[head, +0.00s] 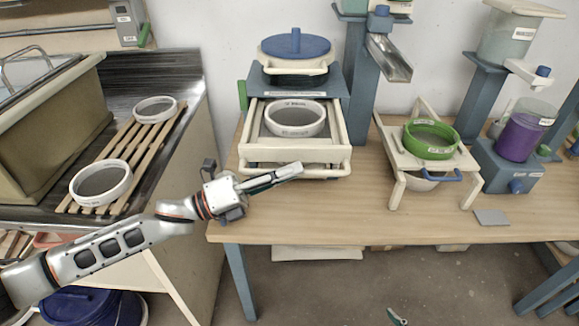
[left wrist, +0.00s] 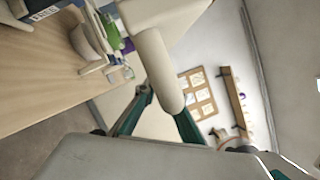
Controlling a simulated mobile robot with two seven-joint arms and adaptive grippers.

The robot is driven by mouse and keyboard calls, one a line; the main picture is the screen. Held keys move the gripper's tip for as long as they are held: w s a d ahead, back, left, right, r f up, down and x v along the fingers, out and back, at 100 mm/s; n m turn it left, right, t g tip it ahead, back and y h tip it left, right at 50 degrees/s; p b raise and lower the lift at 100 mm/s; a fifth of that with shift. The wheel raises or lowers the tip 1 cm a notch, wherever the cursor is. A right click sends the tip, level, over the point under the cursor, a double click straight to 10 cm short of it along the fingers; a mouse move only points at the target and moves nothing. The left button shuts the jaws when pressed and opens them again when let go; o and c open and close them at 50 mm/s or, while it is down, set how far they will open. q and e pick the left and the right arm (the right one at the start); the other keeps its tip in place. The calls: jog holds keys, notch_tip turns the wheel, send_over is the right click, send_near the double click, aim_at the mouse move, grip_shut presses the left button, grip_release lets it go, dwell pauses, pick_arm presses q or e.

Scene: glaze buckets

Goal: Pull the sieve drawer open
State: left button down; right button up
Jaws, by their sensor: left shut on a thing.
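The sieve drawer (head: 247,150) is a cream frame that stands out in front of a blue-grey stand (head: 257,82) on the wooden bench. A round white sieve (head: 295,130) with a label sits in it. My left gripper (head: 290,172) is at the drawer's front, shut on the cream drawer handle (head: 335,172). In the left wrist view the handle (left wrist: 165,75) is a thick cream bar between the green fingers of the left gripper (left wrist: 163,118). A small green and grey tip (head: 397,317) at the bottom edge looks like part of my right gripper.
A blue-lidded container (head: 295,45) sits atop the stand. To the right, a green sieve (head: 430,140) rests on a cream frame over a bowl, beside a purple bucket (head: 520,138). White sieves lie on a slatted rack (head: 130,142) at the left. Open floor (head: 330,290) lies before the bench.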

pick_arm(q)
jog(key=shift+s, duration=0.7)
jog(key=c, duration=2.1)
grip_release()
jog(key=shift+c, duration=0.2)
jog(key=v, duration=1.2)
jog(key=shift+f, duration=0.15)
